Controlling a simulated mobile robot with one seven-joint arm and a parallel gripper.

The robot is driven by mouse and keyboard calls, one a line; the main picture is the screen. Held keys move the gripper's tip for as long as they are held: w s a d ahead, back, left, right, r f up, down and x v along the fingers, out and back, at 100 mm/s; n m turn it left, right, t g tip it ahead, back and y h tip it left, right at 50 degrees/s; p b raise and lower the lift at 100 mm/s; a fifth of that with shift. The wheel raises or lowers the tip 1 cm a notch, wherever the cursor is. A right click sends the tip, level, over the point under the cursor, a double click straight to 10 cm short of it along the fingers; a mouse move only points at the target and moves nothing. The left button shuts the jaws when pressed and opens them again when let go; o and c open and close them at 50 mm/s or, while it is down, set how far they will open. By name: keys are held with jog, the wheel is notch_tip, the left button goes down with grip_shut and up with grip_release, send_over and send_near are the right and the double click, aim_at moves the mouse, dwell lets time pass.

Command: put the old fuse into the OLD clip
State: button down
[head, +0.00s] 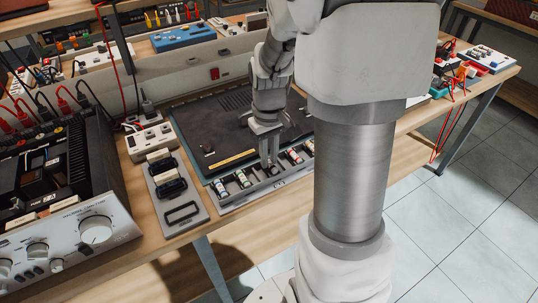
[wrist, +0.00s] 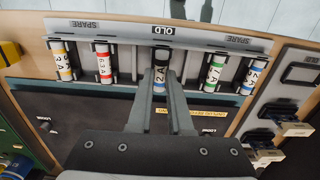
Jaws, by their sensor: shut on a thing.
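The old fuse (wrist: 160,75), pale with a black band and marked 2A, stands between the fingertips of my gripper (wrist: 163,92). The gripper is shut on it. In the head view my gripper (head: 268,158) points down at the middle of the rack (head: 236,204), and the fuse is mostly hidden.
Spare fuses with yellow (wrist: 63,62), red (wrist: 104,64), green (wrist: 213,73) and blue (wrist: 250,77) bands stand either side, close to the fingers. A grey plate with black holders (head: 168,188) lies left of the rack. An amplifier (head: 60,190) stands further left.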

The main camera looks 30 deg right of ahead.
jog(key=shift+f+b, duration=0.35)
jog(key=shift+f, duration=0.2)
dwell(0.5)
jog(key=c, duration=0.8)
grip_release()
jog(key=shift+o, duration=0.2)
notch_tip(320, 180, up, 18)
jog(key=p, duration=0.4)
jog(key=shift+f, duration=0.25)
